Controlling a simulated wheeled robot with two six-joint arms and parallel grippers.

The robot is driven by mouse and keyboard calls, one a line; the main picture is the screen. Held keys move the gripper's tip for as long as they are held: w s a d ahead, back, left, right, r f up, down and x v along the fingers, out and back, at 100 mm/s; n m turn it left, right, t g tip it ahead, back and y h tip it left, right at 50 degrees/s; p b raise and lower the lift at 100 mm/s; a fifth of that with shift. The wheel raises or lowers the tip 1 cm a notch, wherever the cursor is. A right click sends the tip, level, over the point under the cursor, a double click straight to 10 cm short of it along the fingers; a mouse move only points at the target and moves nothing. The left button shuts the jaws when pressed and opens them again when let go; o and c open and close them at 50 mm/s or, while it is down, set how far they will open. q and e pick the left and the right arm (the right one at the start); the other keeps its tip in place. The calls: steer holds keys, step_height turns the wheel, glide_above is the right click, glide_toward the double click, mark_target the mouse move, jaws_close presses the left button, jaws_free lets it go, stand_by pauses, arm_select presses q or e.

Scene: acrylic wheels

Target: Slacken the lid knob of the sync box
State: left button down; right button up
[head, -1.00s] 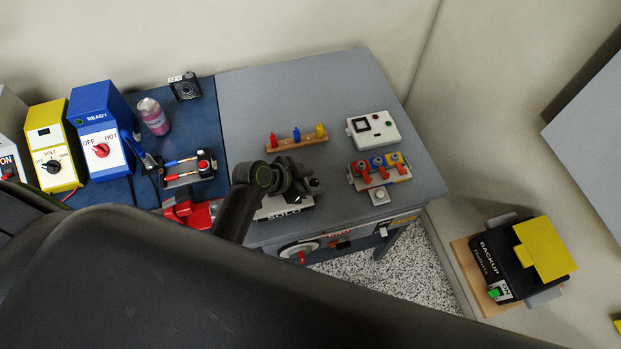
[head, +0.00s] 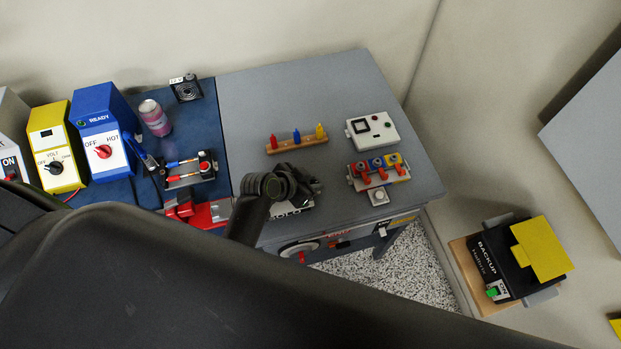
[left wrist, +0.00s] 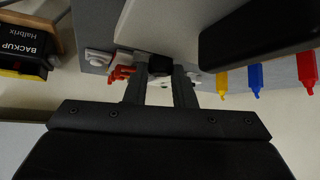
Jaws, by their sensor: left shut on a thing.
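My left gripper (head: 312,187) is over a low box (head: 290,209) near the front edge of the grey table. The arm covers most of this box. Its label is partly hidden and ends in about "OLO", so I cannot confirm that it is the sync box. In the left wrist view, the two fingers of my left gripper (left wrist: 160,72) are shut on a small black knob (left wrist: 160,64). A pale grey box face (left wrist: 165,22) is just beyond it. How far the knob is turned cannot be seen. My right gripper is not in view.
A rack with red, blue and yellow pegs (head: 297,143) stands behind the gripper. A white meter box (head: 373,130) and a unit with red levers (head: 378,171) are to the right. A red tool (head: 205,213) lies left. The table's back middle is clear.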

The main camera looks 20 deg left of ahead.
arm_select(q)
steer(key=shift+s+d+n+t+y, duration=0.1)
steer(key=shift+n+t+y, duration=0.3)
steer(key=shift+n+y, duration=0.65)
steer(key=shift+h, duration=0.25)
steer(key=c, duration=1.2)
jaws_free()
